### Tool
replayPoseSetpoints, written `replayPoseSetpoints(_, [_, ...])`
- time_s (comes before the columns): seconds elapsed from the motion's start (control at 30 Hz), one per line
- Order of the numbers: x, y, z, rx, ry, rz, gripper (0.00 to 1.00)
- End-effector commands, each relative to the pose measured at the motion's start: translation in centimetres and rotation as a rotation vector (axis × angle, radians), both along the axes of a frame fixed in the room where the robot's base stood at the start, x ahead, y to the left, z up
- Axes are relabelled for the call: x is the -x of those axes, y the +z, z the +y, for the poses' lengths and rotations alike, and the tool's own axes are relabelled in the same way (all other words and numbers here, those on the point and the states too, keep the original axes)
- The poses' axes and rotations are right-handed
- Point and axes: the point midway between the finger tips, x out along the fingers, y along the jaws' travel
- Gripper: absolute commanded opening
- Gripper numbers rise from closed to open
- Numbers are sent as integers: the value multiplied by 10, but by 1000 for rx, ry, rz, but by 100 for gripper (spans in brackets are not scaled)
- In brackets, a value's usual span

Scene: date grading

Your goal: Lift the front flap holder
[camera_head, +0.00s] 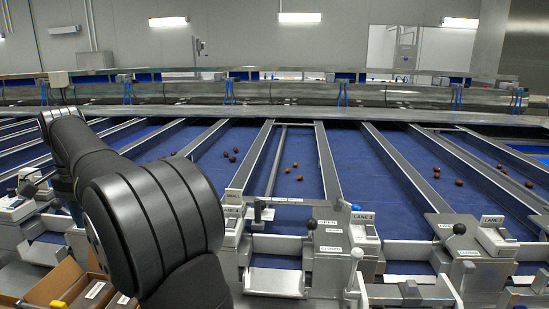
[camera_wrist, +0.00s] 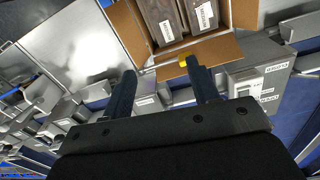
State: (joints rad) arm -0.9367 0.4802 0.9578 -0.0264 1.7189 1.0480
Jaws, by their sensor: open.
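An open cardboard box (camera_wrist: 129,32) is at the top of the wrist view, with dark labelled packs inside. Its near flap (camera_wrist: 213,50) is folded outward toward my gripper. A small yellow piece (camera_wrist: 187,62), which looks like the flap holder, is at this flap's edge, just by my right fingertip. My gripper (camera_wrist: 160,70) is open, with nothing seen between its fingers. I cannot tell whether the right finger touches the yellow piece. In the head view the box (camera_head: 50,286) is at the bottom left, with a yellow piece (camera_head: 57,304) at its lower edge; my gripper is out of sight there.
Metal lane fittings with levers (camera_head: 330,240) stand right of my arm. Blue belts (camera_head: 300,170) with scattered dates run behind them. In the wrist view a labelled metal housing (camera_wrist: 262,80) is close to the right of my fingers, and a flat metal panel (camera_wrist: 72,40) is at left.

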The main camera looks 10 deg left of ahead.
Motion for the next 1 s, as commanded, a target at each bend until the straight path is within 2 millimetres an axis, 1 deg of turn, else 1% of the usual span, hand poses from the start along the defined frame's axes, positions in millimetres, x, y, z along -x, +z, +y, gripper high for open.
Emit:
replayPoseSetpoints(0.03, [-8, -1, -9, 3, -14, 0, 55])
replayPoseSetpoints(0.1, [-18, -2, -19, 7, -28, -1, 55])
replayPoseSetpoints(0.4, [-56, -7, -65, 21, -87, -4, 55])
replayPoseSetpoints(0.7, [-89, -12, -115, 39, -147, -5, 55])
replayPoseSetpoints(0.8, [-97, -13, -129, 43, -162, -5, 55])
replayPoseSetpoints(0.83, [-91, -13, -118, 41, -147, -5, 55])
replayPoseSetpoints(0.9, [-83, -11, -104, 36, -131, -5, 55])
replayPoseSetpoints(1.0, [-72, -10, -87, 30, -110, -4, 55])
